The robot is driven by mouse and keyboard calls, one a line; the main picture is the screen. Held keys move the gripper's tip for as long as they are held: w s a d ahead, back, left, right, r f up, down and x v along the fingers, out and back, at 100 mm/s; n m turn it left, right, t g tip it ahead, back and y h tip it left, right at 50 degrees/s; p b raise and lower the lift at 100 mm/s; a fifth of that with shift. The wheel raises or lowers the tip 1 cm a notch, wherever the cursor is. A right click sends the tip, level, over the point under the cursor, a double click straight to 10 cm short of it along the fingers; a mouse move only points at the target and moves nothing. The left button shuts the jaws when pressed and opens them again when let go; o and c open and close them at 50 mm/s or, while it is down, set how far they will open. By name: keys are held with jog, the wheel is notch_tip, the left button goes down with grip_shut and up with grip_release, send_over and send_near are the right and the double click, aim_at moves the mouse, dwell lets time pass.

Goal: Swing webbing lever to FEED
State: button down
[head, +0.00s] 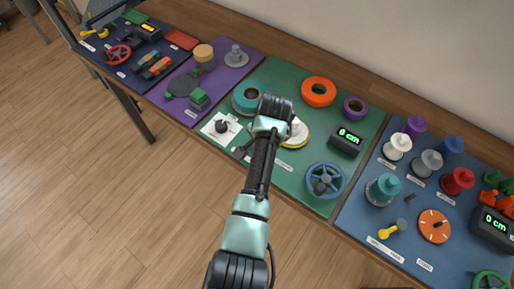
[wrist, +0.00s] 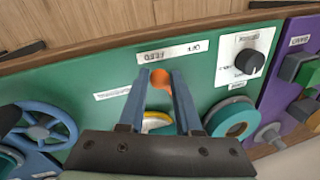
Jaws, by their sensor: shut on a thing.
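The webbing lever's orange knob (wrist: 160,77) sits between the two fingertips of my gripper (wrist: 161,74) in the wrist view. My gripper is shut on this knob. The lever's shaft is mostly hidden by the fingers. A white label strip (wrist: 170,51) lies just beyond the fingertips and reads OFF and FEED, upside down in this view. The knob is nearer the FEED word than the OFF word. In the head view my own arm hides the knob and most of the gripper.
A yellow-edged spool (head: 304,136) stands close by my arm on the green mat (head: 345,185). A teal ring (wrist: 230,119) and a black dial (wrist: 249,62) lie right of the fingers in the wrist view. A blue handwheel (head: 338,171) and a green-lit counter (head: 346,141) stand to the right.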

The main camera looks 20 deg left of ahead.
jog(key=shift+w+d+r, duration=0.1)
jog(key=shift+w+d, duration=0.1)
jog(key=c, duration=0.6)
grip_release()
jog(key=shift+a, duration=0.1)
notch_tip(320, 180, up, 13)
jog(key=s+d, duration=0.1)
jog(key=d, duration=0.1)
jog(key=shift+s, duration=0.25)
jog(key=shift+d+f, duration=0.1)
jog(key=shift+f, duration=0.1)
